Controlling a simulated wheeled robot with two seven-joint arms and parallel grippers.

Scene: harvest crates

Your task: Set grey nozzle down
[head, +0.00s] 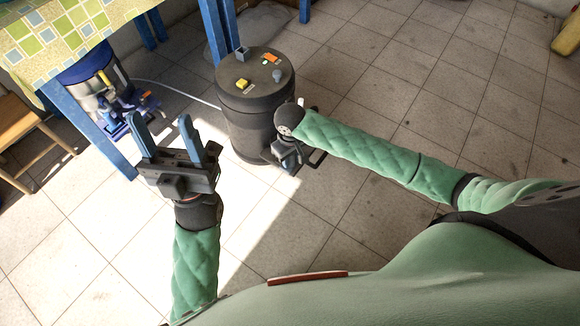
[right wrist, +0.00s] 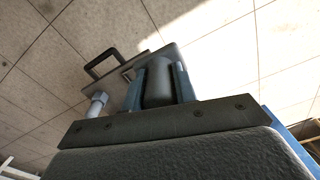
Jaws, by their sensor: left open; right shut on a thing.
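My right gripper (right wrist: 158,72) is shut on a dark grey rounded piece (right wrist: 158,88), which looks like the grey nozzle; it sits between the two blue-grey fingers. Beyond the fingers are a flat metal plate, a black loop handle (right wrist: 100,62) and a pale grey connector (right wrist: 97,103); I cannot tell how they join the held piece. In the head view my right gripper (head: 287,158) is low beside the dark drum's right side, its fingers mostly hidden. My left gripper (head: 163,122) is open and empty, fingers pointing up, left of the drum.
The dark drum (head: 258,125) carries several small grey, yellow and orange pieces on its lid. A table with a checked cloth (head: 55,35) and blue legs stands upper left, with a blue machine (head: 95,75) under it. Tiled floor (head: 430,90) is clear to the right.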

